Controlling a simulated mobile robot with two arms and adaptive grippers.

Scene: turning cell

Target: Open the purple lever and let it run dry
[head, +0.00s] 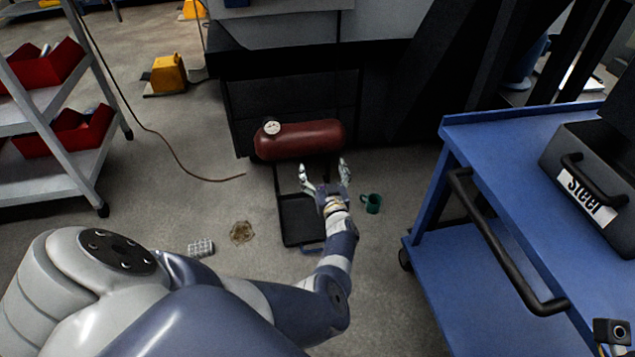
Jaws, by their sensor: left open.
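A dark red tank (318,139) lies on its side low in front of the dark machine, with a round white gauge (272,128) at its left end. I cannot make out a purple lever on it; the lever may be small or hidden. My left gripper (323,165) is open and empty, its two fingers spread just in front of the tank's lower right side in the picture. I cannot tell whether the fingers touch the tank. A black shallow tray (298,232) with a blue handle lies on the floor below the tank, partly behind my left gripper and wrist.
A brown stain (242,232) and a grey grid-like object (201,248) are on the floor. Shelves with red bins stand left.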

